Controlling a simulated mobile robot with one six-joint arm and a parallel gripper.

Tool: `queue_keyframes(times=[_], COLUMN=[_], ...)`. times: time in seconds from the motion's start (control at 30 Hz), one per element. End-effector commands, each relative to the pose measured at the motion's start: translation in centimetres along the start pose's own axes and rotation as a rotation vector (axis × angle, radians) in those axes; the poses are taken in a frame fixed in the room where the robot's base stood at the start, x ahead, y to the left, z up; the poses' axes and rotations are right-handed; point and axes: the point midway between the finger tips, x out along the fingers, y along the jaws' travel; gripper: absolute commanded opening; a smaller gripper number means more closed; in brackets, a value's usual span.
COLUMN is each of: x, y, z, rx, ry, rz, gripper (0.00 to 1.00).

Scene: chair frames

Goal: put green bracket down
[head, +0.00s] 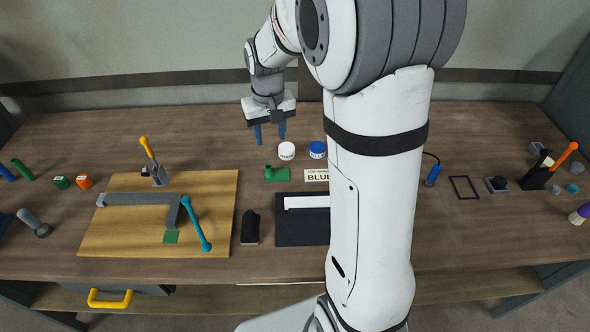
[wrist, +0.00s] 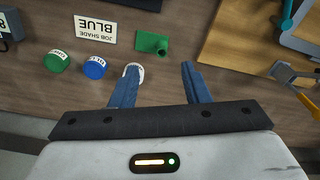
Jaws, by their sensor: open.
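The green bracket (head: 277,174) lies on the wooden table, left of the "BLUE" card. It also shows in the wrist view (wrist: 152,42), a flat green piece with a round tube end, beyond my fingertips. My gripper (head: 270,136) is open, with its two blue fingers pointing down behind the bracket in the head view. In the wrist view the space between the fingers (wrist: 160,70) is empty, and neither finger touches the bracket. The gap between fingertips and table is hard to judge.
A white-lidded jar (head: 287,150) is close to my fingers and partly hidden by one in the wrist view. A blue-lidded jar (head: 317,149) and the "BLUE" card (head: 317,175) are nearby. A wooden board (head: 120,235) carries a grey frame (head: 145,198). A dark mat (head: 290,230) lies in front.

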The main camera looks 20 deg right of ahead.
Motion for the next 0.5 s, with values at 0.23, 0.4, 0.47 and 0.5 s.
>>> queue_keyframes(times=[0.23,0.4,0.47,0.5], x=[-6.1,-8.0,-8.2,-8.2], y=[0.0,0.0,0.0,0.0], z=[8.8,14.8,16.6,17.6], rx=[0.000,0.000,0.000,0.000], ry=[0.096,0.157,0.174,0.184], rz=[0.001,0.001,0.002,0.002], gripper=[0.42,0.42,0.42,0.42])
